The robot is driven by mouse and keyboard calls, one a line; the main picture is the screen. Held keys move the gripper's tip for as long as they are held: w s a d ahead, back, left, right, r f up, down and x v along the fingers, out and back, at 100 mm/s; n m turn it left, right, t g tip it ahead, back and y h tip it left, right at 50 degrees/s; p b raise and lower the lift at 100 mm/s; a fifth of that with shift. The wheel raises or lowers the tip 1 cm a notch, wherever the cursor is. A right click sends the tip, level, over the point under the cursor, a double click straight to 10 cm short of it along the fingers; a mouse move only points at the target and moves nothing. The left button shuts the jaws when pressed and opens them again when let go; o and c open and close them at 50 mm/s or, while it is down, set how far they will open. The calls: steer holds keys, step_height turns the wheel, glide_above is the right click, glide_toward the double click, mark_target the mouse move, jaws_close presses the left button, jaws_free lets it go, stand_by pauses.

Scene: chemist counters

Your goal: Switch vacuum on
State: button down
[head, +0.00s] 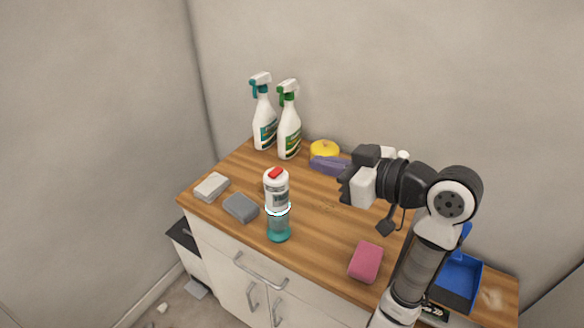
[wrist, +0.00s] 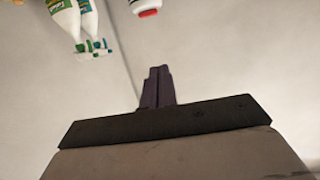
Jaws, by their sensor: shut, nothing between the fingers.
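I cannot identify a vacuum for certain. An upright white thing with a red top (head: 277,188) and a clear teal lower part stands near the front middle of the wooden counter; I cannot tell whether it is one body or two. Its white and red end also shows at the top of the wrist view (wrist: 147,6). My gripper (head: 343,188) is above the counter, to the right of this thing and apart from it. In the wrist view the dark fingers (wrist: 157,85) are together, with nothing between them.
Two spray bottles (head: 289,132) stand at the back left of the counter (head: 325,215). A yellow thing (head: 325,148) and a purple thing (head: 328,165) lie behind my gripper. Grey blocks (head: 240,208) lie left; a pink sponge (head: 366,261) and blue tray (head: 458,278) lie right.

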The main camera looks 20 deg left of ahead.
steer(key=b, duration=0.2)
glide_above(276, 173)
steer(key=s+d, duration=0.1)
steer(key=d, duration=0.2)
step_height(276, 173, down, 2)
steer(key=f, duration=0.1)
steer(key=f+b, duration=0.1)
steer(key=a+f+b, duration=0.1)
steer(key=f+b, duration=0.1)
steer(key=shift+f, duration=0.25)
steer(key=shift+d, duration=0.1)
